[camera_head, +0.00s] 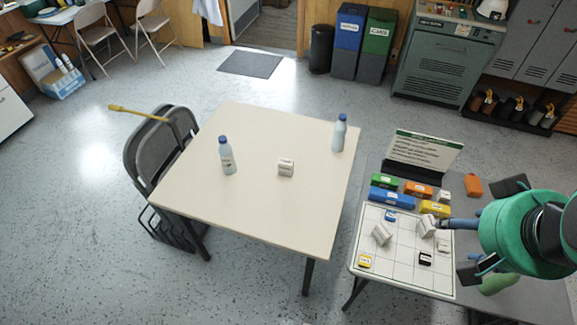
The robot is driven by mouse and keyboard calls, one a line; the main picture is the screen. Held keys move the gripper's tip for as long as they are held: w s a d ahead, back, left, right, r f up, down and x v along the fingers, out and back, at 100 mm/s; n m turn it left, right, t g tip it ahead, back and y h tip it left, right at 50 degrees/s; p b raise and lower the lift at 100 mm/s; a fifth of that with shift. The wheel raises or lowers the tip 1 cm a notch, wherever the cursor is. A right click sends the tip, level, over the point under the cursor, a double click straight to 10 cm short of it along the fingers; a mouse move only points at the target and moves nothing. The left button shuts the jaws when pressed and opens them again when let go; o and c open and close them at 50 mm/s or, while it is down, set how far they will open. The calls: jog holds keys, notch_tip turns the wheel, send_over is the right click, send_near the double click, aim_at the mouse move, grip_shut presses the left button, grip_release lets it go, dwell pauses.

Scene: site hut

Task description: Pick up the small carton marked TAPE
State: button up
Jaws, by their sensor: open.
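Several small cartons are in view, but their print is too small to read, so I cannot tell which is marked TAPE. A white carton (286,168) with a dark label stands on the cream table. Two white cartons, one on the left (381,235) and one on the right (427,227), sit tilted or turned on the white gridded board (397,271). A small yellow carton (365,261), a black one (425,258) and a blue one (391,215) are also on the board. My gripper (488,228) is open, to the right of the board, partly hidden by my green wrist.
Two blue-capped bottles, one on the left (227,156) and one at the back right (339,133), stand on the cream table (240,205). Green, orange, blue and yellow boxes line the board's back edge before a sign (424,150). Folding chairs (150,150) stand left of the table.

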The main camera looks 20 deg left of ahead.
jog(key=shift+o, duration=0.6)
jog(key=w+a+f+m+g+y, duration=0.25)
jog(key=w+a+f+m, duration=0.2)
jog(key=w+a, duration=0.7)
jog(key=w+a+f+m+g+y, duration=0.25)
jog(key=w+a+f+m, duration=0.2)
jog(key=w+a, duration=0.75)
jog(key=w+a+f+m+y, duration=0.1)
jog(key=w+a+f+m, duration=0.1)
jog(key=w+a+f, duration=0.3)
jog(key=w+a+f+m+y, duration=0.1)
jog(key=w+a+f+m, duration=0.2)
jog(key=w+f, duration=0.4)
jog(key=w+a+f+m+g+y, duration=0.1)
jog(key=w+a+f, duration=0.4)
jog(key=f, duration=1.1)
jog(key=shift+w+a+f+m+y, duration=0.3)
jog(key=shift+w+a+m+y, duration=0.15)
jog(key=shift+a+m, duration=0.55)
jog(key=shift+s+f, duration=0.1)
